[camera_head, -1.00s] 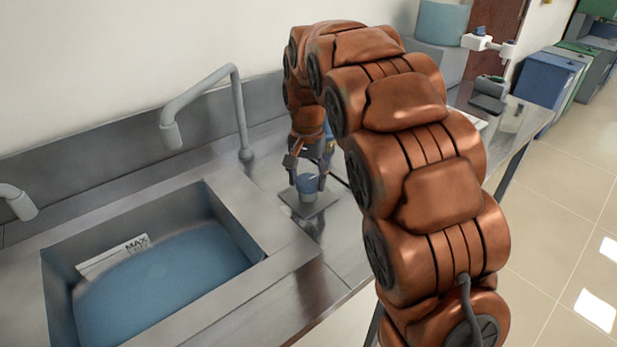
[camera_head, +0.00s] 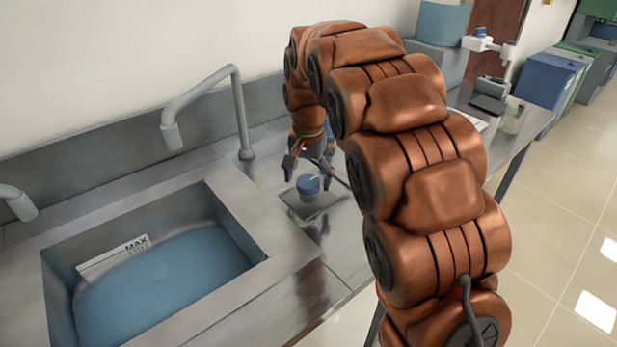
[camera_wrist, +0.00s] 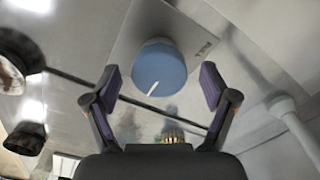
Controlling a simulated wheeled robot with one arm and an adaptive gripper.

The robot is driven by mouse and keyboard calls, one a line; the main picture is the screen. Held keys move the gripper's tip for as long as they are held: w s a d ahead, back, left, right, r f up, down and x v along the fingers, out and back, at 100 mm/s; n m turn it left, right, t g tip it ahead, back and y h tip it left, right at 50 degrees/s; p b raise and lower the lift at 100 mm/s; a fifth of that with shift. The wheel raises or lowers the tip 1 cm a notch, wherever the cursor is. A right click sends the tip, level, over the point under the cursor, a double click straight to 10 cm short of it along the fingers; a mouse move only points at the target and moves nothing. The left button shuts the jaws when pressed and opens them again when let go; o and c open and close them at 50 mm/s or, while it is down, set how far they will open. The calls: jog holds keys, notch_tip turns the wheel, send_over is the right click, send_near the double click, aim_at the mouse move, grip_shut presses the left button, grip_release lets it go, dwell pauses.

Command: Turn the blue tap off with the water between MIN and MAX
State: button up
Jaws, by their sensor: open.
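The blue tap (camera_head: 308,185) is a round knob on a square metal plate (camera_head: 327,203) beside the sink. In the wrist view the blue knob (camera_wrist: 159,68) has a white line pointing down and slightly left. My gripper (camera_head: 305,172) is open just above and behind the knob. In the wrist view its fingers (camera_wrist: 161,88) stand apart on either side, clear of the knob. The sink (camera_head: 262,225) holds blue water (camera_head: 165,285). A white level plate (camera_head: 112,257) on its back wall shows MAX above the water; the MIN mark cannot be read.
A grey spout (camera_head: 172,137) hangs over the sink, with another spout (camera_head: 18,203) at the far left. No stream shows under the first spout. My arm fills the middle right. A bench with small equipment (camera_head: 489,95) lies beyond, and bins (camera_head: 548,80) stand at back right.

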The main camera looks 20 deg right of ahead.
aim_at(307, 182)
notch_tip(307, 182, up, 12)
dwell(0.7)
jog(key=shift+s, duration=0.1)
dwell(0.3)
jog(key=s+f+n+g+p, duration=0.1)
jog(key=s+f+n+p, duration=0.3)
jog(key=s, duration=3.3)
jog(key=n+p, duration=0.3)
jog(key=p, duration=0.3)
jog(key=shift+d+g, duration=0.3)
jog(key=shift+g, duration=0.1)
